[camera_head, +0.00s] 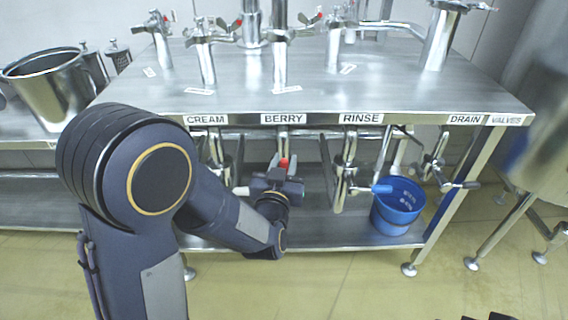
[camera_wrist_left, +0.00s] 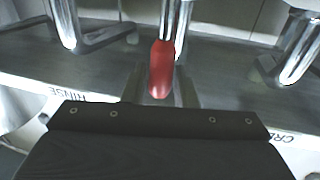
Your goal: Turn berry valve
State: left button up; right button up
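The berry valve's red handle (camera_head: 283,162) shows below the BERRY label (camera_head: 283,118) on the table's front edge. My left gripper (camera_head: 282,172) is at this handle. In the left wrist view the red handle (camera_wrist_left: 162,70) hangs from a metal pipe, between the two grey fingers of the left gripper (camera_wrist_left: 162,88). The fingers stand apart with a small gap on each side of the handle, so the gripper looks open around it. The valve body is partly hidden behind my gripper. Dark parts at the bottom right edge of the head view may be my right gripper (camera_head: 490,318).
Other valves hang under the CREAM (camera_head: 206,119), RINSE (camera_head: 361,118) and DRAIN (camera_head: 465,119) labels, close on both sides. A blue bucket (camera_head: 398,205) stands on the lower shelf (camera_head: 330,235). A steel pot (camera_head: 50,88) is at the left. Taps stand on the steel tabletop.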

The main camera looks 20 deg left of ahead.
pick_arm(q)
grip_shut()
jog(key=shift+d, duration=0.15)
jog(key=w+d+f+m+g+y+p, duration=0.2)
jog(key=d+f+m+p, duration=0.6)
jog(key=m+p, duration=0.4)
jog(key=shift+w+d+f+m+g+y, duration=0.25)
jog(key=shift+f+m+g+y, duration=0.25)
jog(key=shift+m, duration=1.5)
jog(key=shift+f, duration=0.1)
